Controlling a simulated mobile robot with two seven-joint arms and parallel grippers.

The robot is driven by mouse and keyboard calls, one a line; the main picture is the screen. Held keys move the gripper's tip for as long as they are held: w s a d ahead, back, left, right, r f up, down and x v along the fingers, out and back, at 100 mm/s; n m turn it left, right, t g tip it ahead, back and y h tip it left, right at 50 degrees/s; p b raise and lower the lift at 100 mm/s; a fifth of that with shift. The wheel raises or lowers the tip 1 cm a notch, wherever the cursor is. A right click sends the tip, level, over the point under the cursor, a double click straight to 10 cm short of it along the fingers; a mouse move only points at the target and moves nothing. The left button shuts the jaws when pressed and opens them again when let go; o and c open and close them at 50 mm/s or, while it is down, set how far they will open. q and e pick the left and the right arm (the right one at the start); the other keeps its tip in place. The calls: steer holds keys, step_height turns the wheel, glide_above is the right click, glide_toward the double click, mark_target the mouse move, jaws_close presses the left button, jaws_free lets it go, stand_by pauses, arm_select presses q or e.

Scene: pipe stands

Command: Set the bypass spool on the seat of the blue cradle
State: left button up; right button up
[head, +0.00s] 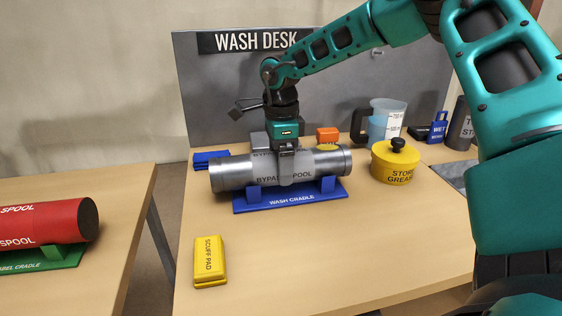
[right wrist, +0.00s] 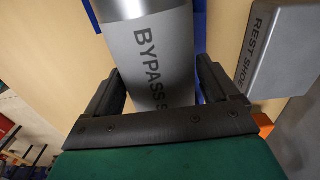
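The bypass spool (head: 232,173) is a silver-grey pipe lying level, low over the blue wash cradle (head: 290,201), its underside at the cradle's uprights. Whether it bears fully on the seat is hard to tell. My right gripper (head: 292,165) comes down from above on the spool's middle. In the right wrist view, the gripper's dark fingers (right wrist: 160,88) lie close along both sides of the spool (right wrist: 150,45) and look shut on it. The blue cradle shows only as strips beside the spool there. My left gripper is not in view.
A yellow scuff pad (head: 209,261) lies in front. A yellow grease pot (head: 393,166), a clear jug (head: 386,120) and an orange block (head: 327,135) stand behind or right. A grey rest shoe (right wrist: 285,45) is close by. A red spool (head: 45,222) lies on the left table.

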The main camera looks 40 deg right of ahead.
stand_by(0.3)
steer(key=shift+o, duration=1.1)
steer(key=shift+f, duration=0.1)
steer(key=shift+s+f, duration=0.1)
steer(key=shift+r, duration=3.9)
